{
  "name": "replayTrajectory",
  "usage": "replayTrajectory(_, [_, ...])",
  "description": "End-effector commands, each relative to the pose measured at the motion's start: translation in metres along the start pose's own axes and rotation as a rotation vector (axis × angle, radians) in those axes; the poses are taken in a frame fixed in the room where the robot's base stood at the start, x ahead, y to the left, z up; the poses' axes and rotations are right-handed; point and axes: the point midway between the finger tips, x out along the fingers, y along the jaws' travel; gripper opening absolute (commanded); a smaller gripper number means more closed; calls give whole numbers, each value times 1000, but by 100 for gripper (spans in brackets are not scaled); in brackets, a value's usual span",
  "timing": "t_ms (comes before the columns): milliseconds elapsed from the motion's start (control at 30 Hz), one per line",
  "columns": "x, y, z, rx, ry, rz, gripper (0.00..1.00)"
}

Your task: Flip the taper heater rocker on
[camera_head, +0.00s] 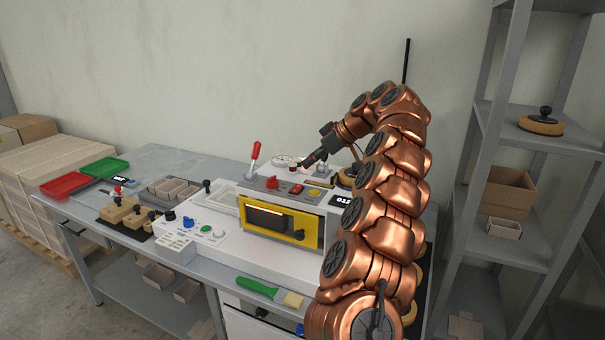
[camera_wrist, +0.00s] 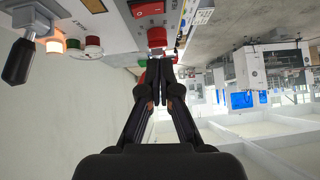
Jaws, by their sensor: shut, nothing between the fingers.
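The machine's top panel carries a small red rocker-like switch (camera_head: 297,189), between a red knob and a yellow button. I cannot read its label or tell its on/off position, so I cannot be sure it is the taper heater rocker. My gripper (camera_head: 303,165) is above the rear of the panel, behind that switch, fingers pointing left and down. In the wrist view my gripper (camera_wrist: 159,62) is shut with nothing in it. Its tips are close to a red control (camera_wrist: 157,36) with a metal piece below it; contact cannot be told. A dark red control (camera_wrist: 148,8) lies beyond.
A red-handled lever (camera_head: 254,156) stands up left of the panel. The yellow-framed window (camera_head: 283,222) is on the machine's front. A green-handled brush (camera_head: 257,287) lies on the front bench edge. A grey shelf (camera_head: 520,140) stands at right.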

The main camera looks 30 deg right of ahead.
Motion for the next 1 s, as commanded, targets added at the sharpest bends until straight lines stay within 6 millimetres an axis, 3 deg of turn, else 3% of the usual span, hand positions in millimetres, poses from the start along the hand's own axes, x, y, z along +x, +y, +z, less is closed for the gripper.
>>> replayTrajectory(100, [-20, 0, 1, -1, 2, 9, 0])
replayTrajectory(400, [-50, -6, 1, -1, 1, 4, 0])
replayTrajectory(1000, [-54, -7, 0, -1, 1, 2, 0])
